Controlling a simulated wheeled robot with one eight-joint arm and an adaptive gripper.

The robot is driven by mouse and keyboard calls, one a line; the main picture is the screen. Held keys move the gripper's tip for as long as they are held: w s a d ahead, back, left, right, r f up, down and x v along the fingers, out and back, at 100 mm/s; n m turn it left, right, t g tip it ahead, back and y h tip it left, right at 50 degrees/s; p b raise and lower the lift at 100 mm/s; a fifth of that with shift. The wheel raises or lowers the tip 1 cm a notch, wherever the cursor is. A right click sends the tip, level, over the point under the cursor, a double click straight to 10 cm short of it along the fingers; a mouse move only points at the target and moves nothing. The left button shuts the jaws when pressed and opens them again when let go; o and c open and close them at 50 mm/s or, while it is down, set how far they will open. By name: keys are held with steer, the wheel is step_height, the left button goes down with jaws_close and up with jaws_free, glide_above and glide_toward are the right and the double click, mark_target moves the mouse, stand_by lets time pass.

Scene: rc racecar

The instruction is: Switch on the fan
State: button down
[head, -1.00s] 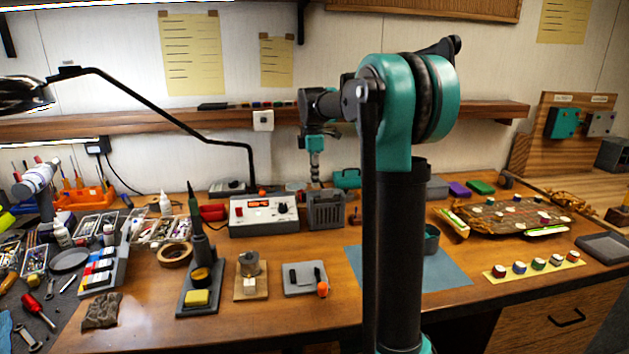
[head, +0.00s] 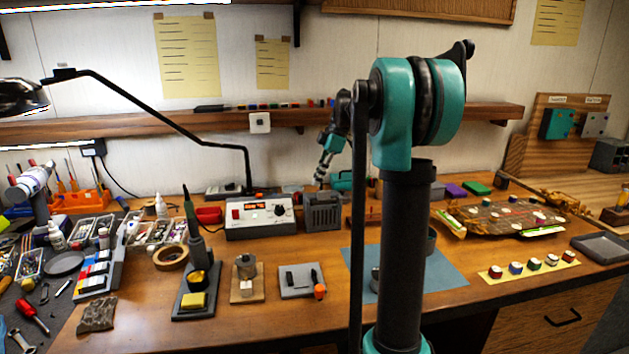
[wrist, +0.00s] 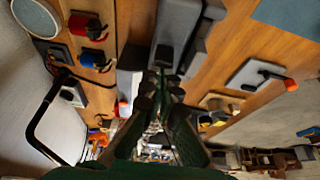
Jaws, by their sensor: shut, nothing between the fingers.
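The likely fan is a dark grey box with a slatted front (head: 322,212), upright at the back of the bench, right of a white control unit (head: 260,216). I cannot make out its switch. My gripper (head: 319,180) is shut and empty, tilted down to the left, just above and behind the box in the picture. I cannot tell whether they touch. In the wrist view my dark gripper fingers (wrist: 160,88) are together in the middle. A grey block (wrist: 172,35) lies beyond them there; I cannot tell if it is the fan.
A small white box (head: 260,122) is fixed to the shelf edge. A lamp arm (head: 160,112) reaches across at left. A soldering stand (head: 195,275), a grey pad (head: 300,281) and a blue mat (head: 448,270) lie in front. Bare wood shows between them.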

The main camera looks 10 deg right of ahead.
steer(key=shift+d+y, duration=0.3)
steer(key=shift+y, duration=0.1)
steer(key=shift+r, duration=0.15)
steer(key=shift+r, duration=0.65)
